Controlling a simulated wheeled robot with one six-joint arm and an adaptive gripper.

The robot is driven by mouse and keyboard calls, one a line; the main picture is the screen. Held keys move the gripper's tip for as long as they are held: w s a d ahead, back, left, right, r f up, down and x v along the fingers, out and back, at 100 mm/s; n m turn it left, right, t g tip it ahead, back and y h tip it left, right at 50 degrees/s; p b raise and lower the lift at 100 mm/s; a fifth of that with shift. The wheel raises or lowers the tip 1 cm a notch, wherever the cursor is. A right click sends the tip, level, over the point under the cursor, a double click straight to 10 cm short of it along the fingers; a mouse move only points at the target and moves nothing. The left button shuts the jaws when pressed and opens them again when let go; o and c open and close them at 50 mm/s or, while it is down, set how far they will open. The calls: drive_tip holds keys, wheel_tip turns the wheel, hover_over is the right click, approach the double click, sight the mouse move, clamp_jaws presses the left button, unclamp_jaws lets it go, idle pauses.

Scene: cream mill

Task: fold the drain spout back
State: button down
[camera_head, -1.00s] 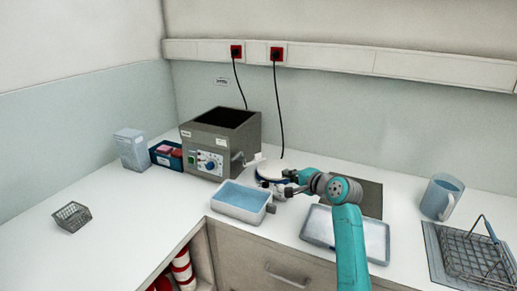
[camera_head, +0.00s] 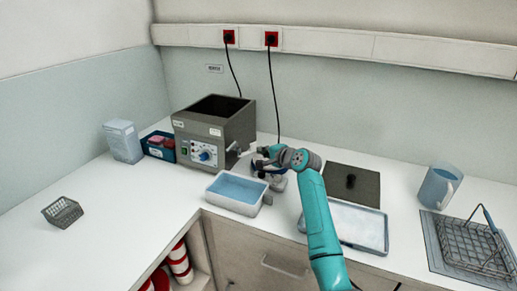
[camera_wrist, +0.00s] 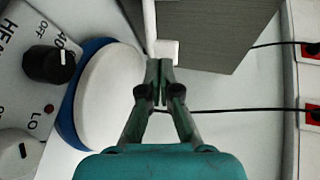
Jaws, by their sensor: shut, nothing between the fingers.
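The grey bath (camera_head: 214,127) stands at the back of the counter, with its knobbed control panel on the front. The drain spout (camera_wrist: 149,27) shows in the wrist view as a thin white arm with a pale block at its end, beside the bath's grey wall. In the head view my gripper (camera_head: 260,160) is right of the bath.
A blue-filled tray (camera_head: 237,192) stands in front of the bath. A pale tray (camera_head: 355,226) and dark plate (camera_head: 350,183) lie to the right. The left counter is mostly clear.

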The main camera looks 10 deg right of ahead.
sight(251, 148)
drive_tip(key=shift+w+a, duration=0.3)
drive_tip(key=shift+w, duration=0.3)
drive_tip(key=shift+w+a, duration=0.25)
drive_tip(key=shift+w, duration=0.35)
